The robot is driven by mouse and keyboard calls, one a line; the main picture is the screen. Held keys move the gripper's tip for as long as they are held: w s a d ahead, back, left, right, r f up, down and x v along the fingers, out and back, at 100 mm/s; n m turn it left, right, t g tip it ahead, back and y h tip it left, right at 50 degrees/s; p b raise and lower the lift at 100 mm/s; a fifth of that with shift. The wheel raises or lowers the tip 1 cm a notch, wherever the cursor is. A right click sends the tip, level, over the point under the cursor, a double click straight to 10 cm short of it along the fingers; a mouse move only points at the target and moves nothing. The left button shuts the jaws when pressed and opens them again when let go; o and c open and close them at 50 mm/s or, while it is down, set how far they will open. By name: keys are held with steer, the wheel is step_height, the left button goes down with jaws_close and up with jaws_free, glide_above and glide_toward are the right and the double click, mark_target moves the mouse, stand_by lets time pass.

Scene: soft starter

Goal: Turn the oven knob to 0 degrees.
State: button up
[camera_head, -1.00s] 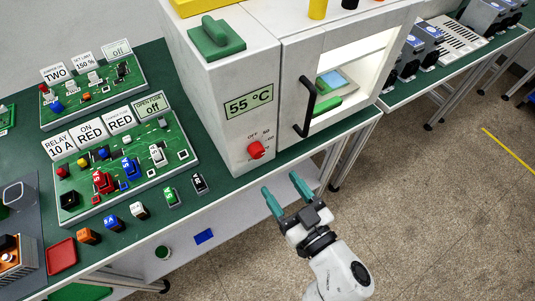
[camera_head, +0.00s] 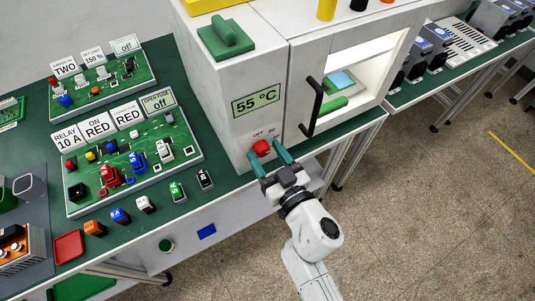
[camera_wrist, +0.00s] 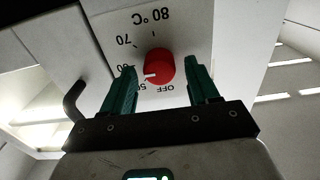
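The red oven knob (camera_head: 261,148) sits on the front of the white oven (camera_head: 240,130), below a display (camera_head: 256,101) reading 55 °C. In the wrist view the knob (camera_wrist: 159,66) shows a white pointer mark at its lower left, near the 50 and 60 marks; OFF is printed beside it. My gripper (camera_head: 268,156) is open, its green fingers on either side of the knob in the head view. In the wrist view my gripper (camera_wrist: 162,88) has a gap between each finger and the knob. I cannot tell how deep the fingers reach around it.
The oven's black door handle (camera_head: 312,107) stands out to the right of the knob; it also shows in the wrist view (camera_wrist: 74,101). Circuit boards (camera_head: 135,160) and small colored parts lie on the green bench to the left. Open floor is at the right.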

steer(key=c, duration=0.9)
steer(key=shift+c, duration=0.2)
steer(key=shift+n, duration=0.4)
steer(key=n, duration=0.3)
steer(key=shift+n, duration=0.4)
steer(key=n, duration=0.4)
steer(key=shift+a+f+n, duration=0.1)
steer(key=shift+n, duration=0.3)
steer(key=n, duration=0.4)
steer(key=shift+s, duration=0.1)
steer(key=n, duration=0.4)
steer(key=shift+f+b, duration=0.15)
steer(key=shift+b, duration=0.2)
steer(key=shift+n, duration=0.4)
